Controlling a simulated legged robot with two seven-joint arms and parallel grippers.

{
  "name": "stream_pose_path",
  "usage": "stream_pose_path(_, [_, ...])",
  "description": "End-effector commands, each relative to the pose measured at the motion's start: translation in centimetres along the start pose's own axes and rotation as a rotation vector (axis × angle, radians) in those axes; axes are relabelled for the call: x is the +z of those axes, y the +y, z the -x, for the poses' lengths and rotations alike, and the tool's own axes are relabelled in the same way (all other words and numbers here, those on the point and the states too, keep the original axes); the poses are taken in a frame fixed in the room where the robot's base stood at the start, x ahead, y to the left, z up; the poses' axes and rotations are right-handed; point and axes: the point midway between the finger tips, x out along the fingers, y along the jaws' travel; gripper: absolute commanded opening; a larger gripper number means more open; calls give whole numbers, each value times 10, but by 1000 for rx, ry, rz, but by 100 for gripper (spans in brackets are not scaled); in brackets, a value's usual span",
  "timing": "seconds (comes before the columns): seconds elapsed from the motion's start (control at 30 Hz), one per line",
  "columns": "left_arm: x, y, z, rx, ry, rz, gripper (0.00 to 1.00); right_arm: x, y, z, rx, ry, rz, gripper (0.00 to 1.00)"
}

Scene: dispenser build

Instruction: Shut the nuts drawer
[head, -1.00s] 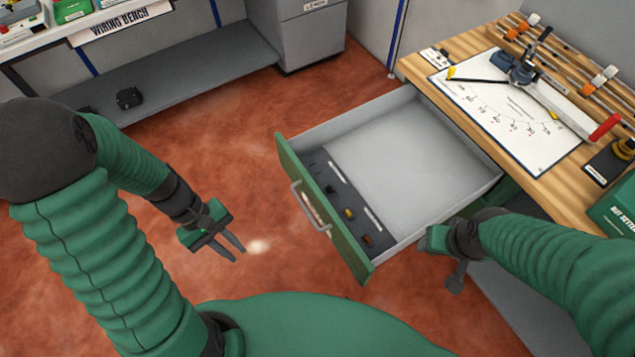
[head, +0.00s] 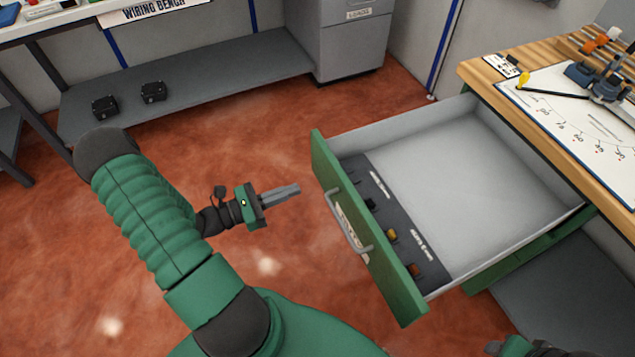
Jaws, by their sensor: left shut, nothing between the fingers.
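The drawer (head: 367,236) with a green front stands pulled far out from under the wooden bench. A grey bar handle (head: 347,224) and a label sit on its front; I cannot read the label. Inside, a dark insert (head: 398,232) with a few small parts lies behind the front, and the rest is bare grey. My left gripper (head: 298,188) is shut and empty, just left of the drawer front and apart from it, pointing at its far half. A small part of my right arm shows at the bottom right edge; its fingers cannot be made out clearly.
The wooden bench (head: 480,78) at the right carries a white sheet (head: 560,108) and tools. A grey cabinet (head: 350,50) and a low shelf (head: 215,80) with two black boxes stand at the back. The red floor left of the drawer is clear.

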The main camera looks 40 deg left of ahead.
Motion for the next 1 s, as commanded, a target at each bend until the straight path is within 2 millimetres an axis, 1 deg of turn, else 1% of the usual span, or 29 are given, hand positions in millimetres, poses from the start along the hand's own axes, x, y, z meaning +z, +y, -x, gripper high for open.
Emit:
stream_pose_path(0.03, [-1, -2, -12, -5, -1, 0, 0, 1, 0, -3, 0, 0, 0, 56])
stream_pose_path(0.2, [-2, -2, -47, -5, 1, -1, 0, 2, 0, -8, 0, 0, 0, 56])
stream_pose_path(0.3, [-1, -2, -62, -4, 1, -3, 0, 2, 0, -10, 0, 0, 0, 56])
stream_pose_path(0.37, [0, -2, -68, -3, 2, -3, 0, 3, 0, -10, 0, -1, 0, 56])
stream_pose_path(0.5, [0, -2, -74, -2, 2, -3, 0, 3, 0, -11, 0, -1, 0, 56])
stream_pose_path(0.83, [0, 0, -74, -2, 2, -1, 0, 3, 0, -10, 0, -1, 0, 56])
stream_pose_path(1.0, [1, 3, -79, -2, 2, -3, 0, 2, 0, -9, 0, 0, 0, 56])
